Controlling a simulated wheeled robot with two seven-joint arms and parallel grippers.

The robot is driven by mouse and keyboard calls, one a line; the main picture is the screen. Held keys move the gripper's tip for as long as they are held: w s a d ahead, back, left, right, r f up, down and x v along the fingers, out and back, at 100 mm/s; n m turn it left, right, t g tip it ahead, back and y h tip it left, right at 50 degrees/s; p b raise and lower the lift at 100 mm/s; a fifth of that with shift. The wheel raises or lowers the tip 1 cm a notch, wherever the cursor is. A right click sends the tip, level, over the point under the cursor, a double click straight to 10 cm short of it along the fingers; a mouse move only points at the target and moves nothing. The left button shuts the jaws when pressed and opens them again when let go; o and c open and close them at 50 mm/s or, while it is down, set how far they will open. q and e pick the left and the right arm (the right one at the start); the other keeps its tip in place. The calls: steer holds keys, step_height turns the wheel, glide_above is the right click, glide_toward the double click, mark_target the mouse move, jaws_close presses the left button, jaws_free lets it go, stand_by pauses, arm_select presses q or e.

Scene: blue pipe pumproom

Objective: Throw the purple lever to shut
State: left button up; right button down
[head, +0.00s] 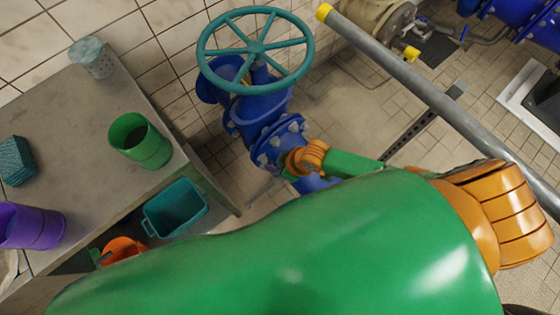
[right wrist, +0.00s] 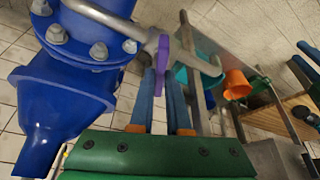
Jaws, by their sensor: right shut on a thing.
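The purple lever (right wrist: 163,56) shows in the right wrist view as a narrow purple piece between the fingertips, beside a grey metal bar. My right gripper (right wrist: 162,78) has its blue fingers shut on the purple lever. The blue flanged pipe (right wrist: 68,95) is close on the left of that view. In the head view my green and orange right arm reaches toward the blue valve pipe (head: 268,125) and hides the lever and the fingers. My left gripper is not in view.
A teal handwheel (head: 255,50) tops the blue pipe. A grey table (head: 75,115) at left bears a green cup (head: 140,140) and a purple cup (head: 30,226). A teal bin (head: 175,208) and an orange bucket (head: 123,250) are below. A grey rail (head: 420,85) crosses at right.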

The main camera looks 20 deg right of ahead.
steer(key=m+p, duration=0.1)
steer(key=m, duration=0.1)
steer(key=shift+s+a+r+m+h+p, duration=0.1)
steer(key=shift+s+r+m+h+p, duration=0.05)
steer(key=shift+m+h+p, duration=0.2)
steer(key=shift+m+t+h+p, duration=0.5)
steer(key=shift+m+p, duration=0.25)
steer(key=shift+m, duration=0.4)
steer(key=shift+f, duration=0.2)
steer(key=c, duration=0.9)
jaws_free()
